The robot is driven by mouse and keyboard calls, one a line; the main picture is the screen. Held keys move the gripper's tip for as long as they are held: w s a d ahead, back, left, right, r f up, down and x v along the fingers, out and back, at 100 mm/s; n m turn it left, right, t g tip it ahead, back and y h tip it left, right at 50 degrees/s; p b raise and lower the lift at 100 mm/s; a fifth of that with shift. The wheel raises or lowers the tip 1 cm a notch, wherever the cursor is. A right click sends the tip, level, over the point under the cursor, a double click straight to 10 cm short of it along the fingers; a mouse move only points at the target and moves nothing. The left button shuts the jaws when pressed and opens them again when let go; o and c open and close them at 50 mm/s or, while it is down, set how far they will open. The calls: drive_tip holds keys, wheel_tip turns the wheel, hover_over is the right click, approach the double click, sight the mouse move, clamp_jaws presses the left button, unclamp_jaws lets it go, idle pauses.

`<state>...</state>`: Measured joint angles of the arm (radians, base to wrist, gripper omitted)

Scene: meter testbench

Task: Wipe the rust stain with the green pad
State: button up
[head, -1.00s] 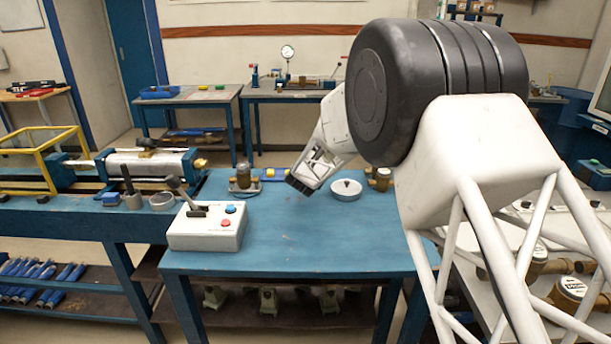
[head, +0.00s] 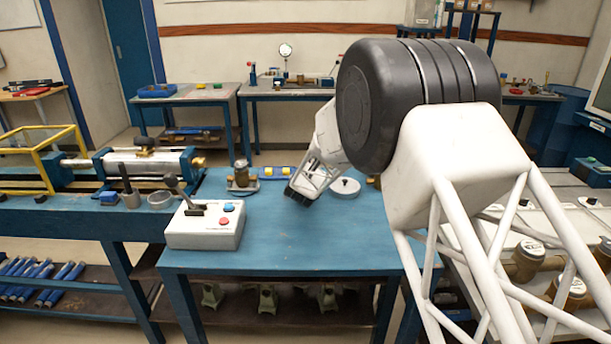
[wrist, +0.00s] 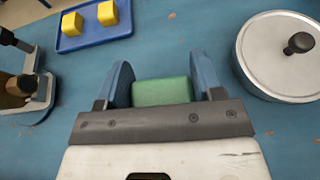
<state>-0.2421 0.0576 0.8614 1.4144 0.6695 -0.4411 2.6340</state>
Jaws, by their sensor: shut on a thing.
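My gripper (head: 300,193) is low over the blue table (head: 270,235), pointing down. In the wrist view, its two blue fingers (wrist: 160,88) are shut on the green pad (wrist: 162,92), which sits between them. I cannot tell whether the pad touches the table. In the head view the pad is hidden. I cannot make out the rust stain for certain in either view; only small reddish-brown flecks show on the blue surface in the wrist view, and my gripper covers part of the table.
A round lidded pot (wrist: 285,60) stands right of my gripper. A blue tray (wrist: 95,38) with yellow blocks lies beyond on the left. A brass-coloured fitting on a stand (wrist: 20,90) is at left. A control box with a lever (head: 205,225) occupies the table's front left. The table's front middle is clear.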

sight(278, 194)
wheel_tip(278, 194, down, 3)
drive_tip(key=shift+r, duration=0.2)
drive_tip(key=shift+a+f, duration=0.3)
drive_tip(key=shift+a, duration=0.2)
drive_tip(key=shift+a+f, duration=0.25)
drive_tip(key=shift+a, duration=4.25)
drive_tip(key=shift+d, duration=5.2)
drive_tip(key=shift+a+r, duration=0.2)
drive_tip(key=shift+r, duration=3.9)
